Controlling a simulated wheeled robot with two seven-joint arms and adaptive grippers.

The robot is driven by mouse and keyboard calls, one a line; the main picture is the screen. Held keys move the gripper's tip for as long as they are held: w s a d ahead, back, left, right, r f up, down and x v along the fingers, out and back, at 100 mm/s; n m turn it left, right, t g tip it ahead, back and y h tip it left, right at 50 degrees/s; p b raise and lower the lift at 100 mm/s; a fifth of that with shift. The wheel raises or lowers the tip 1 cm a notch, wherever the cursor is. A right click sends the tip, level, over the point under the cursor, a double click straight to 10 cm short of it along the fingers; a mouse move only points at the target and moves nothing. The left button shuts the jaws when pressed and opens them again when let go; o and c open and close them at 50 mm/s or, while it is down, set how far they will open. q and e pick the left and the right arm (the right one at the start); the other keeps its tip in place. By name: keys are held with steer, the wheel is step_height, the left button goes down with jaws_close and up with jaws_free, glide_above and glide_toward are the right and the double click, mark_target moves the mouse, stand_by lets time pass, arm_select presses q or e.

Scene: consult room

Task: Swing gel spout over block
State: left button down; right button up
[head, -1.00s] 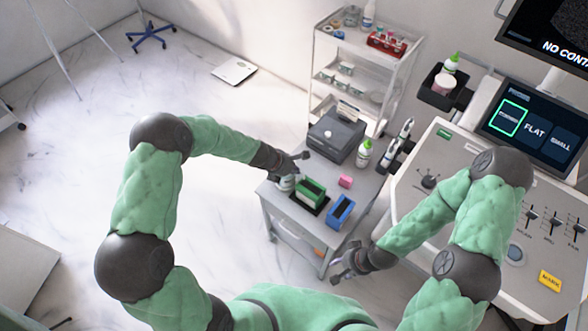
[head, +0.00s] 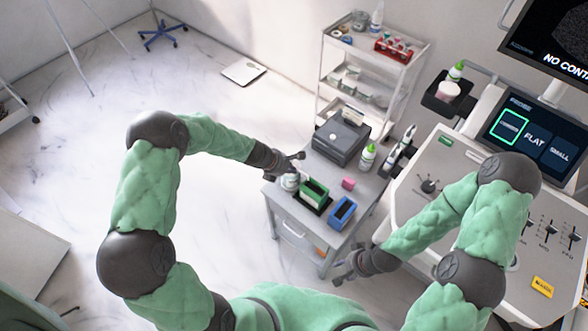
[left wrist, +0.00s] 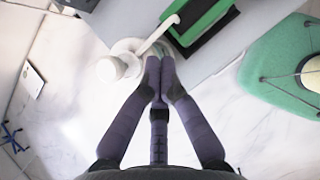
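The white gel bottle (head: 289,182) stands at the left edge of the small grey table. In the left wrist view its round white pump head (left wrist: 112,68) and thin spout (left wrist: 160,32) show; the spout points up and right toward a green block (left wrist: 203,18). In the head view the green block (head: 314,190) sits on a black base right of the bottle. My left gripper (head: 299,164) is at the bottle; its fingertips (left wrist: 160,60) are together beside the spout, and whether they touch it is unclear. My right gripper (head: 345,270) hangs low by the table front, apparently empty.
A blue box (head: 342,211), a small pink block (head: 348,183), a green-capped bottle (head: 367,158) and a dark printer (head: 341,137) share the table (head: 285,228). The ultrasound console (head: 448,165) stands at right, a shelf cart (head: 352,88) behind.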

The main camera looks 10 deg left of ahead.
arm_select(q)
steer(key=s+d+p+v, duration=0.1)
steer(key=p+v, duration=0.2)
steer(key=v, duration=0.7)
steer(key=shift+d, duration=0.25)
steer(key=shift+s, duration=0.15)
steer(key=s+d+f+m+g, duration=0.2)
steer(key=s+f+m, duration=0.5)
steer(key=s+m, duration=0.4)
steer(key=s+d+f+m+g+y, duration=0.1)
steer(key=s+d+f+m, duration=0.4)
steer(key=m, duration=0.8)
steer(key=s+f+g, duration=0.1)
steer(key=s+f, duration=0.2)
steer(key=s, duration=0.2)
steer(key=shift+s+f, duration=0.3)
steer(key=shift+s, duration=0.05)
